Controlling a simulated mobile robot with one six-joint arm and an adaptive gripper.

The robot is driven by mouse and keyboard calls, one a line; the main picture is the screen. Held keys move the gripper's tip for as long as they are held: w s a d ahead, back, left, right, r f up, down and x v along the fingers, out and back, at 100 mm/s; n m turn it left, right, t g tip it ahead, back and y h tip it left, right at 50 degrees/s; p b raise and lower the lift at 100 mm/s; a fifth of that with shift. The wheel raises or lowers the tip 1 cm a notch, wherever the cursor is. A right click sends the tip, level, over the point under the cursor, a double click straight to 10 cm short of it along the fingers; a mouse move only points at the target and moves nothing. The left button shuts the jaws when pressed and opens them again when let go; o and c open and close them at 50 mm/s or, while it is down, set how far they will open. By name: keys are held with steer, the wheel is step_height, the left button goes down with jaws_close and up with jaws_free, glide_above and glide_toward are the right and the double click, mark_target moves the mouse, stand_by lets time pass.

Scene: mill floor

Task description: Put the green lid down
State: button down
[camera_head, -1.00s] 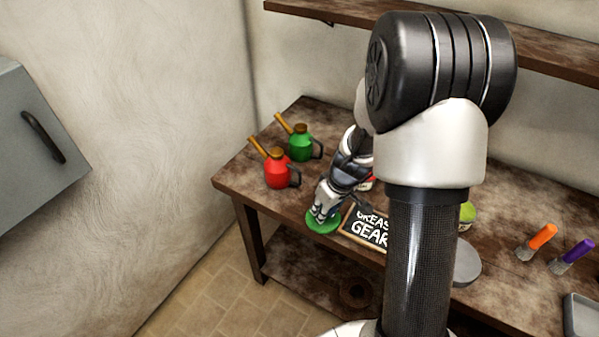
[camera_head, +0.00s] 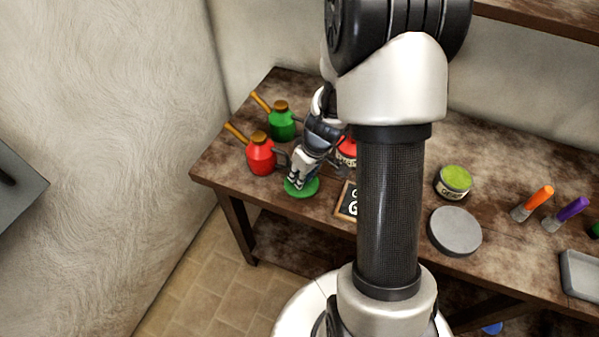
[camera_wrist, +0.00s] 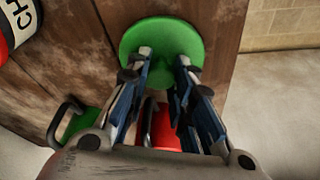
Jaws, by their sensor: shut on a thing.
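The green lid (camera_head: 310,190) is a flat round disc near the front edge of the wooden bench, left of the chalkboard sign. My gripper (camera_head: 296,182) points down at it and is shut on it. In the wrist view the lid (camera_wrist: 160,33) lies across and beyond the fingertips of my gripper (camera_wrist: 163,62), which pinch its near middle part. The grip point itself is partly hidden by the fingers. I cannot tell whether the lid touches the bench top or hangs just above it.
A red oil can (camera_head: 261,155) and green oil can (camera_head: 281,123) stand close behind on the left. A red tin (camera_head: 346,153) and chalkboard sign (camera_head: 345,204) are close right. Farther right are a green-topped tin (camera_head: 455,180), grey disc (camera_head: 455,232), brushes and grey tray (camera_head: 580,274).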

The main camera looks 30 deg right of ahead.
mark_target(310, 189)
steer(key=shift+f, duration=0.1)
steer(key=c, duration=1.4)
jaws_free()
steer(key=s+a+r+p, duration=0.2)
steer(key=r, duration=0.7)
steer(key=s+a+r+p, duration=0.2)
steer(key=r+p, duration=0.1)
steer(key=r, duration=0.6)
steer(key=s+a+r+m+t, duration=0.1)
steer(key=s+a+r, duration=0.3)
steer(key=s+r, duration=0.2)
steer(key=s+a+r+m, duration=0.2)
steer(key=s+a+r, duration=0.2)
steer(key=s, duration=0.5)
steer(key=shift+s+a+r+t+h, duration=0.3)
steer(key=shift+r+t+h, duration=0.1)
steer(key=shift+r, duration=0.45)
